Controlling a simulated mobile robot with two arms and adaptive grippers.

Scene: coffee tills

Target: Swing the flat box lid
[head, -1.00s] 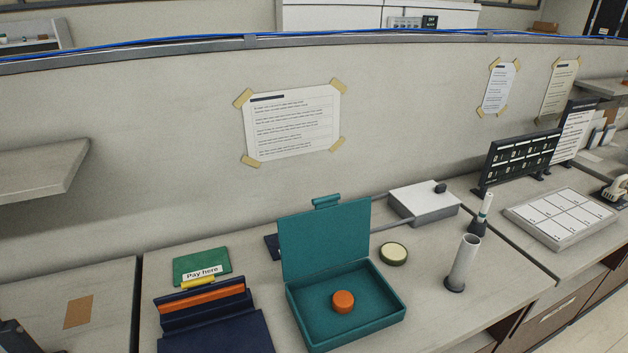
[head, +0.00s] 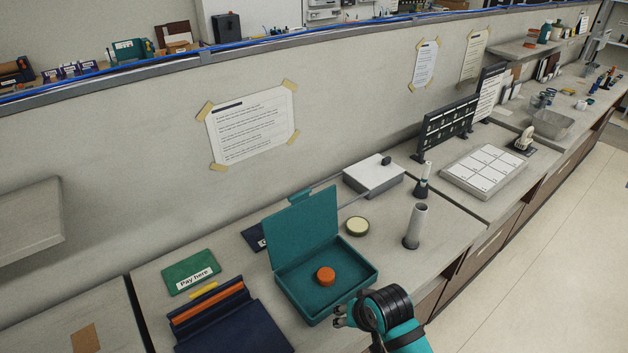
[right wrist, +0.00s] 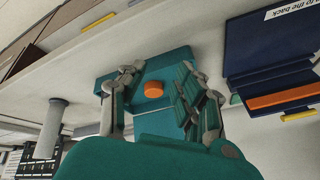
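A teal flat box (head: 340,278) stands on the counter with its lid (head: 303,228) up, roughly upright at the back edge. A small tab (head: 299,196) sticks up from the lid's top edge. An orange round piece (head: 325,276) lies inside the box. My right gripper (head: 340,317) is just in front of the box's near right side, apart from the lid. My left gripper is not in view.
A navy holder (head: 225,315) with an orange strip stands left of the box, near a green "Pay here" sign (head: 190,272). A round tin (head: 357,227), a grey tube (head: 416,226) and a white device (head: 374,178) stand to the right and behind. The wall (head: 150,160) rises behind.

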